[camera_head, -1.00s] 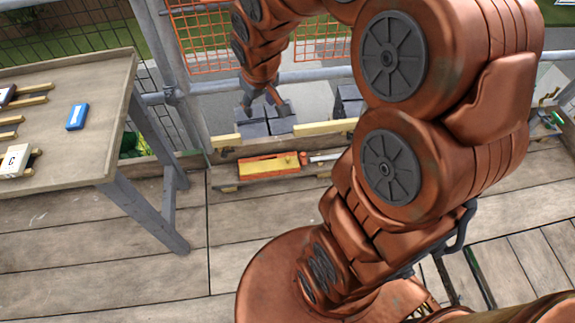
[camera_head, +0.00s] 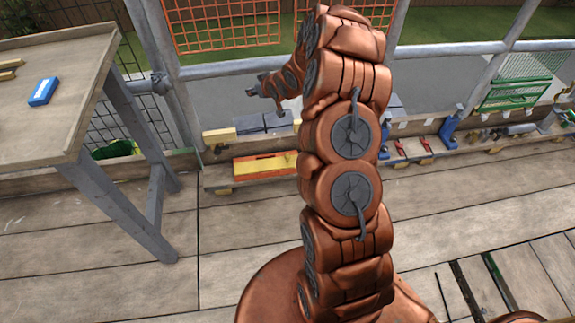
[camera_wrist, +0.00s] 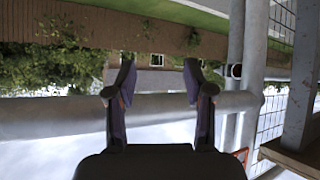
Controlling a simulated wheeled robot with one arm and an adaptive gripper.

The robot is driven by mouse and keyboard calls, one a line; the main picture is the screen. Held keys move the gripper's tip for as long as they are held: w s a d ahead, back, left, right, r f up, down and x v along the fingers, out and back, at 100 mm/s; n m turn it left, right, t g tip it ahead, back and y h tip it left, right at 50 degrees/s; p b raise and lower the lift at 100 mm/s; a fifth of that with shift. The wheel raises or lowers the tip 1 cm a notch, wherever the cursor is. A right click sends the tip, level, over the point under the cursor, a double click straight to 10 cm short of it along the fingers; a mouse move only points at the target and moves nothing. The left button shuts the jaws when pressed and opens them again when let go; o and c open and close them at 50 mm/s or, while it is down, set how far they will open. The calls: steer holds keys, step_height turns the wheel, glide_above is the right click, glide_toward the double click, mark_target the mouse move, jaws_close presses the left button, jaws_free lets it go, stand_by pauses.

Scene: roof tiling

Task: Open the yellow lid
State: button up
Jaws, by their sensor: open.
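The yellow lid (camera_head: 258,166) lies on a low orange-red tool box (camera_head: 268,156) on a wooden ledge at the foot of the railing. The lid looks closed and flat, and its right end is partly behind my arm. My gripper (camera_head: 264,98) is in the air above and beyond the box, near the railing, apart from the lid. In the wrist view my gripper (camera_wrist: 159,80) is open with nothing between its fingers. That view faces out past the railing, and the lid is not in it.
Dark grey blocks (camera_head: 262,123) stand behind the box. A wooden table (camera_head: 60,115) with a blue box (camera_head: 43,91) is at the left. Clamps and tools line the ledge at the right (camera_head: 425,145). A grey rail (camera_head: 240,72) runs behind.

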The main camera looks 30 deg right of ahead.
steer(key=w+d+f+t+b, duration=0.15)
steer(key=d+f+b, duration=0.35)
steer(key=f, duration=0.9)
steer(key=t+y+b, duration=0.2)
steer(key=t+b, duration=0.2)
steer(key=b, duration=0.5)
glide_above(287, 159)
steer(key=d, duration=0.2)
steer(key=shift+n, duration=0.3)
steer(key=f, duration=1.8)
steer(key=shift+w+d+f, duration=0.2)
steer(key=shift+w+f, duration=0.1)
steer(key=shift+f, duration=0.05)
steer(key=s+f+t+y+b, duration=0.1)
steer(key=s+f+b, duration=0.2)
steer(key=s+f, duration=0.45)
steer(key=w+b, duration=0.2)
steer(key=w, duration=0.1)
steer(key=w+a+b, duration=0.1)
steer(key=w+b, duration=0.1)
steer(key=w, duration=0.2)
steer(key=shift+a+f, duration=0.1)
steer(key=shift+a, duration=0.1)
steer(key=shift+w+a, duration=0.1)
steer(key=shift+w, duration=0.45)
jaws_close()
